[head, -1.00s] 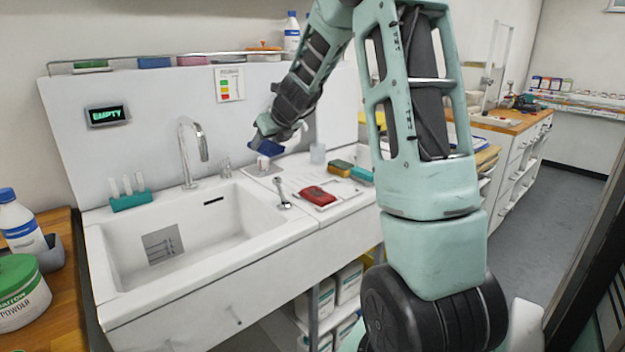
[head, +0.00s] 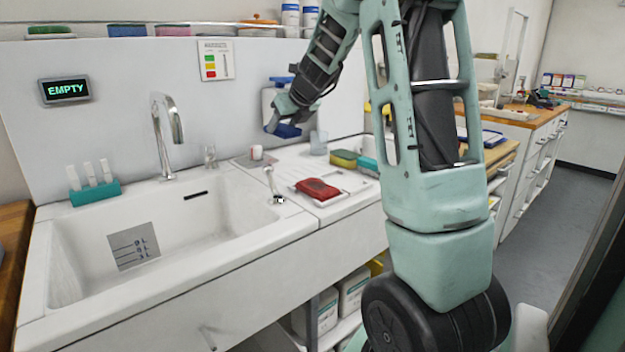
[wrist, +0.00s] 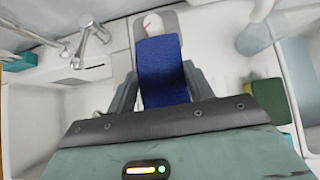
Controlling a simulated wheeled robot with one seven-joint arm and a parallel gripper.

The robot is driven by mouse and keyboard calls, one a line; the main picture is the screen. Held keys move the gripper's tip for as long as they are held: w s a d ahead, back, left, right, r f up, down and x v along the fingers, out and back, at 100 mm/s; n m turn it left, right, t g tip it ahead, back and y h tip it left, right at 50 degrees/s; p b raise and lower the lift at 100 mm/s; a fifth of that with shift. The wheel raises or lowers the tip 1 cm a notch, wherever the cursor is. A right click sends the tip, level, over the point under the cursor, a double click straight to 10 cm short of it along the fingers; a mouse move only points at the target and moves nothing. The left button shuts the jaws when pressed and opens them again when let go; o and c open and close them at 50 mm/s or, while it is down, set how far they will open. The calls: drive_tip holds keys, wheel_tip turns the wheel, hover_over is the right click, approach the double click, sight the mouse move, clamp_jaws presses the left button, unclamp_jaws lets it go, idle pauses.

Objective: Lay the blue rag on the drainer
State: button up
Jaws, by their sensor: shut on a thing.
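My gripper (head: 284,128) is shut on the blue rag (head: 288,131) and holds it in the air, above the counter right of the sink. In the wrist view the rag (wrist: 162,72) lies between the two fingers and sticks out past them. The drainer (head: 335,207) is the white board to the right of the basin. A red cloth (head: 318,189) lies on it. The rag is apart from the drainer.
The white basin (head: 150,235) with its tap (head: 165,130) is on the left. A blue-capped bottle (head: 268,98) is behind my gripper.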

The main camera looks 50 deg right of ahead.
drive_tip(key=shift+w+d+f, duration=0.1)
drive_tip(key=shift+d+f, duration=0.05)
drive_tip(key=shift+f, duration=0.55)
drive_tip(key=b, duration=0.6)
approach(280, 170)
drive_tip(key=x, duration=0.5)
drive_tip(key=shift+w+d+f, duration=0.1)
drive_tip(key=shift+w, duration=0.1)
drive_tip(key=o, duration=1)
drive_tip(key=shift+o, duration=0.2)
